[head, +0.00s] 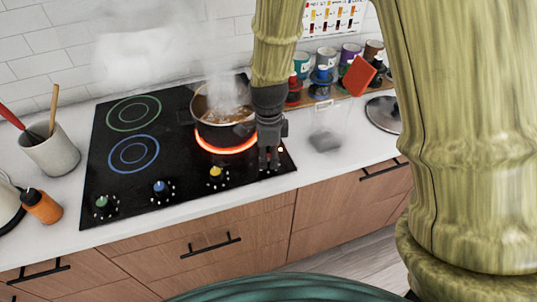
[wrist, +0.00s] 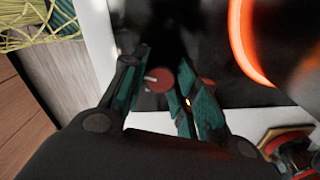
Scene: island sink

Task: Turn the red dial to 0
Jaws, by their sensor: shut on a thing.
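The red dial (wrist: 161,80) shows in the wrist view as a round red knob with a pale pointer mark. It sits between the two teal fingers of my gripper (wrist: 160,68), which are shut on it. In the head view my gripper (head: 269,164) points down at the right front corner of the black stovetop (head: 178,138) and hides the dial. The number the pointer stands at is not readable.
A steaming pot (head: 222,105) stands on a glowing red burner (head: 226,147) just left of my gripper. Yellow (head: 215,171), blue (head: 160,187) and green (head: 102,202) dials line the stove's front. Cups (head: 326,57) stand on a rack behind.

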